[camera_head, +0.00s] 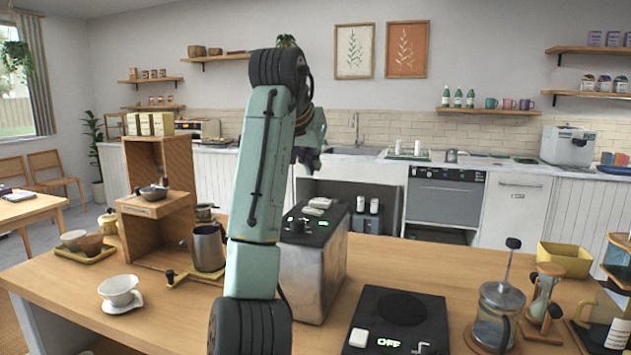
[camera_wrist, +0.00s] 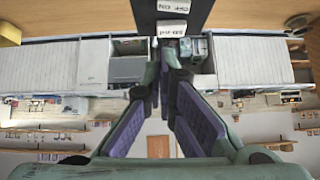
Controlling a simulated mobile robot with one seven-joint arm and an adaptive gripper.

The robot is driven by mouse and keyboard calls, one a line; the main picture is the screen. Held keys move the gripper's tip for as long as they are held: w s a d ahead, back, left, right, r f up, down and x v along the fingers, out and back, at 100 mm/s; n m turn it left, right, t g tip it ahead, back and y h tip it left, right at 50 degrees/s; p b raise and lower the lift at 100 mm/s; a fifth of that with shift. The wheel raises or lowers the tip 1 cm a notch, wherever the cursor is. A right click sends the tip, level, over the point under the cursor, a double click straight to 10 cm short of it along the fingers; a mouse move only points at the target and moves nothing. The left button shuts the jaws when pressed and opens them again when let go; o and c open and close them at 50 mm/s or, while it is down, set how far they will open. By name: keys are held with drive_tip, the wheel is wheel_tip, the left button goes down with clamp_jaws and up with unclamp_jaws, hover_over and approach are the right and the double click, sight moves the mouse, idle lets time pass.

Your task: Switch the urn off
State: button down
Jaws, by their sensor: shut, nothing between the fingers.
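A box-shaped appliance with a black top and mottled metallic sides (camera_head: 312,283), seemingly the urn, stands on the wooden counter behind my arm. White switch-like parts and labels (camera_head: 320,203) lie on its black top. My gripper (camera_head: 308,162) is above that top in the head view, partly hidden by my arm. In the wrist view my gripper (camera_wrist: 165,72) is shut and empty, its fingertips close to a black panel (camera_wrist: 200,12). The switch's setting cannot be read.
A black hot plate marked OFF (camera_head: 400,308) sits to the right, beside a glass press (camera_head: 496,312). A metal pitcher (camera_head: 208,248) and a wooden stand (camera_head: 160,190) are to the left.

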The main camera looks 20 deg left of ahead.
drive_tip(key=shift+s+r, duration=0.4)
